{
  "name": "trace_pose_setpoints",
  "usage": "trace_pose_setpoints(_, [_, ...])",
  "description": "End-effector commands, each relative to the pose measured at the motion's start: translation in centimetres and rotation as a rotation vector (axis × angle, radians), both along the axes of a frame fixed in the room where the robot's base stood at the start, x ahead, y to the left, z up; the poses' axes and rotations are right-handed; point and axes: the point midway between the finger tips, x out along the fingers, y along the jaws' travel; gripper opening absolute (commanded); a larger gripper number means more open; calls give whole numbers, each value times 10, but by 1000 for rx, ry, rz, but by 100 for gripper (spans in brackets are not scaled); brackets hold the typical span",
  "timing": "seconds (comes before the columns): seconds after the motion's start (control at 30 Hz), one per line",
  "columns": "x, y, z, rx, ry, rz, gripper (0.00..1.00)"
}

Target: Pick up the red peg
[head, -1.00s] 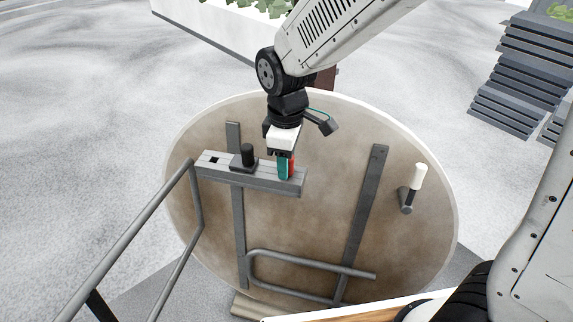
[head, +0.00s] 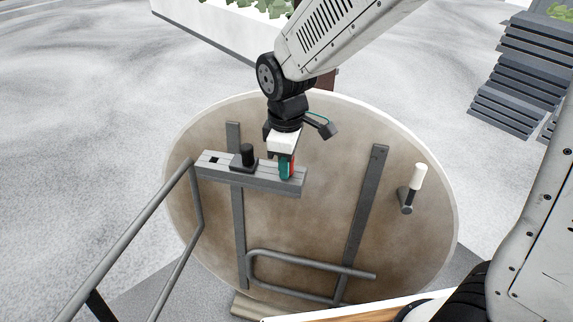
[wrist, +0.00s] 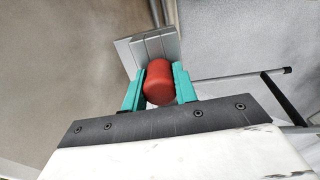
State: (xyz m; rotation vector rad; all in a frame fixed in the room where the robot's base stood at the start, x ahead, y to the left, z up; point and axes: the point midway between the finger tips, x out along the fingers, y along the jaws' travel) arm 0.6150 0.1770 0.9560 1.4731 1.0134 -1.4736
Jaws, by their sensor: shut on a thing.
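The red peg (wrist: 159,84) is between the two teal fingers of my gripper (wrist: 158,87) in the wrist view, with a finger against each side. In the head view my gripper (head: 286,168) points down at the right end of the grey bar (head: 224,175). Only a thin strip of the peg (head: 293,163) shows there, beside the teal finger. The peg's lower end is hidden, so I cannot tell whether it is seated in the bar or clear of it.
A black peg (head: 248,155) stands on the bar, left of my gripper, with a square hole (head: 214,160) beyond it. The bar is mounted on a large round panel (head: 300,222). A white-topped handle (head: 418,177) sticks out at right, and grey railings (head: 133,238) stand at left.

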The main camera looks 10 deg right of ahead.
Motion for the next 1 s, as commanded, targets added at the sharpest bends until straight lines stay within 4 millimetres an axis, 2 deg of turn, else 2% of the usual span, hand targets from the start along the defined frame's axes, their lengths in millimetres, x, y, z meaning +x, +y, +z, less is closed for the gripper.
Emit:
trace_pose_setpoints(0.8, [0,0,21,1,-1,0,0])
trace_pose_setpoints(1.0, [0,0,32,1,-1,0,0])
